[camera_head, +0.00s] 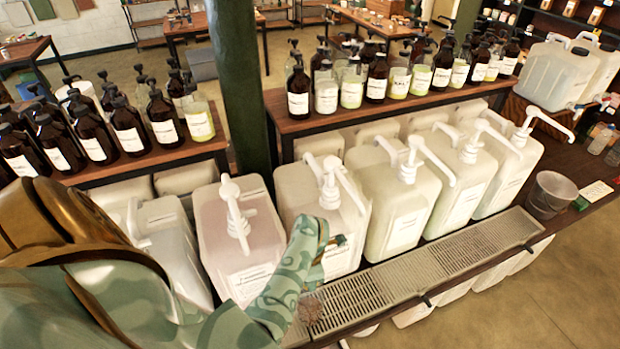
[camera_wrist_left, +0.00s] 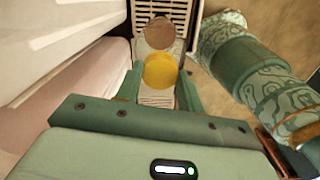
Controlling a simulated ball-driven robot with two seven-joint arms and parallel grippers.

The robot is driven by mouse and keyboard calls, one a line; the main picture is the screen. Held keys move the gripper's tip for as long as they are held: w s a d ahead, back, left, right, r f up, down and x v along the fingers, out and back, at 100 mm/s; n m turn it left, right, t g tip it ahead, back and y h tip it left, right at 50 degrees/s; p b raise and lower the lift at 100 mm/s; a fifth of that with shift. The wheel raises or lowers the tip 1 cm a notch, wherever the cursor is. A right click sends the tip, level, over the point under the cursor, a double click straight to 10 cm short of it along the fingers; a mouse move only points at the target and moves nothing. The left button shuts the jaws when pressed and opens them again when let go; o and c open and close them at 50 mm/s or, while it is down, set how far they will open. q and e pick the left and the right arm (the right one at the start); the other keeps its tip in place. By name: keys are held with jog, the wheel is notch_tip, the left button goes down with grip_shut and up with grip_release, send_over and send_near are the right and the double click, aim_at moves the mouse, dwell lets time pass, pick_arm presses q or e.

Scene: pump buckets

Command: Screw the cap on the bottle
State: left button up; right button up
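In the left wrist view a round yellow piece, which looks like the cap (camera_wrist_left: 160,70), sits between the two green fingers of my left gripper (camera_wrist_left: 160,86), which appear closed around it. Just beyond it is a round brown shape, apparently the bottle (camera_wrist_left: 158,32) from above, over the slatted tray. In the head view a brownish round patch (camera_head: 312,310) on the tray seems to be the same bottle. The cap is hidden in the head view. A patterned green arm link of mine crosses there; I cannot make out the right gripper's fingers clearly.
A slatted drip tray (camera_head: 420,268) runs along the counter edge. White pump buckets (camera_head: 400,200) stand close behind it. Brown pump bottles (camera_head: 165,120) fill shelves behind. A clear grey bucket (camera_head: 550,195) stands at the right. The floor in front is open.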

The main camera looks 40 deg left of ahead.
dwell(0.4)
pick_arm(q)
jog(key=m+p, duration=0.1)
jog(key=m, duration=0.2)
jog(key=shift+r, duration=0.1)
jog(key=m+p, duration=0.1)
jog(key=m, duration=0.3)
jog(key=shift+p, duration=0.3)
jog(key=m+p, duration=0.1)
jog(key=m, duration=0.7)
jog(key=shift+p, duration=0.3)
jog(key=o, duration=1.1)
